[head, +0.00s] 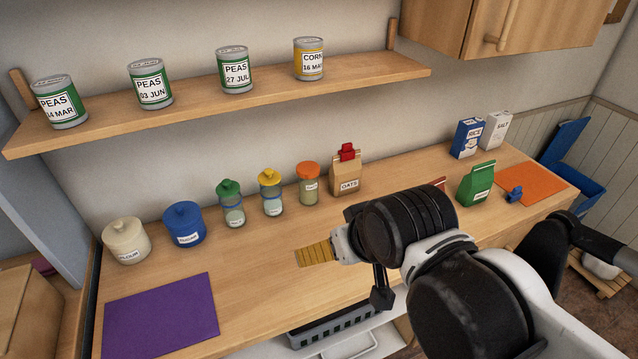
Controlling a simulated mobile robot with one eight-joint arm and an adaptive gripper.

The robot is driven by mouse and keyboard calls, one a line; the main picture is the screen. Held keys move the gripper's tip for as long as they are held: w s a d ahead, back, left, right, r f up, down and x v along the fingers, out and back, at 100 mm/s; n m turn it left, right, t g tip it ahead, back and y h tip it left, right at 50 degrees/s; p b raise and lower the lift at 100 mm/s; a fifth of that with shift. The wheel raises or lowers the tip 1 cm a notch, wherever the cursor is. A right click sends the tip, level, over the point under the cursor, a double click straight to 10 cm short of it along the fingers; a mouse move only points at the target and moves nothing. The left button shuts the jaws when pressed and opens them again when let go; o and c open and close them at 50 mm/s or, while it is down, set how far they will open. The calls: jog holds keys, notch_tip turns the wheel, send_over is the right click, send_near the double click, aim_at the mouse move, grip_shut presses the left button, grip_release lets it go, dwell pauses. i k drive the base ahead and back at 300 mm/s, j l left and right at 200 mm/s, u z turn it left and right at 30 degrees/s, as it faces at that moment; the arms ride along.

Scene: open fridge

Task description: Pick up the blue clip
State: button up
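A small blue clip (515,194) lies on the orange mat (548,183) at the right end of the counter, just right of a green bag. My gripper is mostly hidden behind my own arm, which reaches across the middle right of the head view. A dark part (381,292) hangs below the arm over the counter's front edge; I cannot tell whether it is a finger. My arm is well left of the clip and nearer to me. Nothing held is visible.
The green bag (476,185) stands close to the clip. Rice (467,138) and salt (496,130) boxes stand behind. Jars, canisters and an oats bag (346,174) line the back left. A purple mat (160,315) lies front left. A shelf (230,100) holds several cans.

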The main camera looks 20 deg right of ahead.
aim_at(516, 193)
jog(key=z, duration=1.85)
jog(key=i+l, duration=0.2)
jog(key=i, duration=0.25)
jog(key=i+l, duration=0.2)
jog(key=i, duration=0.25)
jog(key=i+l, duration=0.15)
jog(key=i, duration=0.3)
